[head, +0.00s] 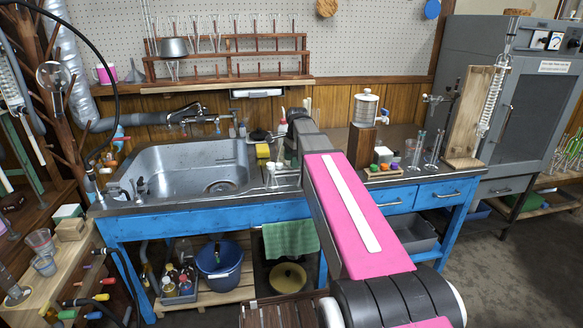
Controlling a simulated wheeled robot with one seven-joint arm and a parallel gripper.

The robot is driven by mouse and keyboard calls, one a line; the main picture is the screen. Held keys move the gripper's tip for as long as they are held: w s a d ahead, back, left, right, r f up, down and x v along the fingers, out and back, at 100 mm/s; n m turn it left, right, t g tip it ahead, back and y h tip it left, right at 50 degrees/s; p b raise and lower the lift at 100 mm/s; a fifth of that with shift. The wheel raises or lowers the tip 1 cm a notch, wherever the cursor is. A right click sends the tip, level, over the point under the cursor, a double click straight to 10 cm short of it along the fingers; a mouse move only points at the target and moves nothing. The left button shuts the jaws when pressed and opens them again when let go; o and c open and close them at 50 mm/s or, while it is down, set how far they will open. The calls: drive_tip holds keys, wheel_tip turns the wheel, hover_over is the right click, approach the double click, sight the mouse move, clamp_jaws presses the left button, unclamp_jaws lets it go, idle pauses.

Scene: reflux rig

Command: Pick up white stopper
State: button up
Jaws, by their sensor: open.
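I cannot pick out the white stopper for certain. A small conical flask (272,179) stands on the counter by the sink's right edge; its top is pale, but too small to tell whether a stopper sits in it. My gripper (281,153) is at the far end of my pink arm, over the counter just right of the sink and close above the flask. It is open, and its fingers are small and partly hidden.
The steel sink (137,165) is left of my arm. A yellow sponge (262,151) and a wash bottle (283,124) stand behind. Glass cylinders (432,150) and a wooden board with a glass condenser (474,115) are at the right. A blue tub (221,262) sits below.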

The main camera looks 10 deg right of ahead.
drive_tip(key=shift+a+f, duration=0.1)
drive_tip(key=shift+f, duration=0.5)
drive_tip(key=c, duration=1)
